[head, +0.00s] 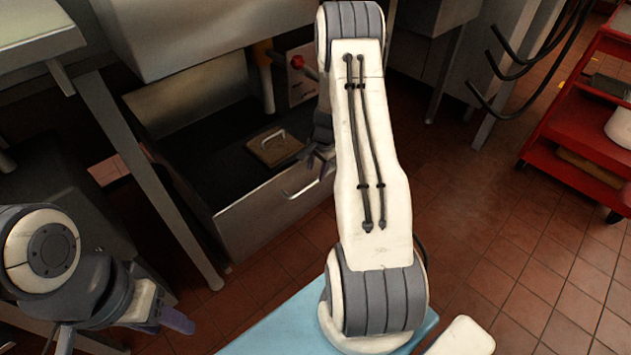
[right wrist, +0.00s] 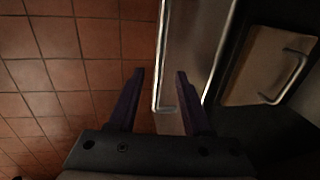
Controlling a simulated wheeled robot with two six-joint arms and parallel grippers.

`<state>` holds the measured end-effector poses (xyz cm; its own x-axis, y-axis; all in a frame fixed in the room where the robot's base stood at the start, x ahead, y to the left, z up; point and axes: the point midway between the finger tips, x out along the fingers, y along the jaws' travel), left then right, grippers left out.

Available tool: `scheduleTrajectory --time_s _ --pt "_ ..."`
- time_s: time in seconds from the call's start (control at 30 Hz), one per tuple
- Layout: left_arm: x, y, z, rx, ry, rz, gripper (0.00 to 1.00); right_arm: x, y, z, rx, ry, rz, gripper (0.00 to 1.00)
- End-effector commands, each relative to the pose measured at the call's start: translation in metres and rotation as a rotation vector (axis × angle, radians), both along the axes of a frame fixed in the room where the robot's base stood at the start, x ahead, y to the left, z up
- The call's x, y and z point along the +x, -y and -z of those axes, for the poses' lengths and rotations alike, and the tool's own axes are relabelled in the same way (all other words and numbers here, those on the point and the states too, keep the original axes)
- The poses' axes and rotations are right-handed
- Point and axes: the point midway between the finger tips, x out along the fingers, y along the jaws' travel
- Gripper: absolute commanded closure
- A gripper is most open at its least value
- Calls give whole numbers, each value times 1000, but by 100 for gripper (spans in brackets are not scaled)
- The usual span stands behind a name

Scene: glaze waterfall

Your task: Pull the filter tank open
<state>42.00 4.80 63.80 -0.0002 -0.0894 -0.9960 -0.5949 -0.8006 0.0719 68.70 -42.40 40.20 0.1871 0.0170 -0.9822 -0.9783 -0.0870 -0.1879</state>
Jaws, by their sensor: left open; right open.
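The filter tank (head: 265,212) is a low metal box under the fryer cabinet, with its dark interior partly visible from above. Its front bears a bar handle (head: 303,190), which also shows in the right wrist view (right wrist: 158,62). My right gripper (head: 318,168) is at the tank's front by the handle. In the right wrist view my right gripper (right wrist: 161,74) is open, and the handle's end lies between its fingers without clear contact. My left gripper (head: 125,335) is open and empty at the lower left, away from the tank.
A brown lid (head: 275,148) with a small handle lies inside the tank. A red knob (head: 297,62) and a yellow-handled pipe (head: 264,75) stand behind it. A cabinet leg (head: 165,200) is left of the tank. A red cart (head: 570,140) stands far right; tiled floor is clear between.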

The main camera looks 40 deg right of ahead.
Motion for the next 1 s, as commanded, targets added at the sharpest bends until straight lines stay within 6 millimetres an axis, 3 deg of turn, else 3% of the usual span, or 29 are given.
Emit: scheduleTrajectory --time_s 0.03,0.2,0.63,0.67,0.77,0.8,1.0 --pt "0 0 9 0 0 0 50 2 -1 15 1 -1 -1 50" --pt "0 0 19 0 0 0 50 6 0 37 -1 0 0 50" --pt "0 0 22 0 0 0 50 7 2 46 0 1 3 50" --pt "0 0 22 0 0 0 50 7 2 46 0 1 3 54" --pt "0 0 22 0 0 0 50 7 2 46 -1 1 4 92" --pt "0 0 22 0 0 0 50 7 2 46 0 1 4 100" --pt "0 0 22 0 0 0 50 7 2 46 -1 0 4 100"
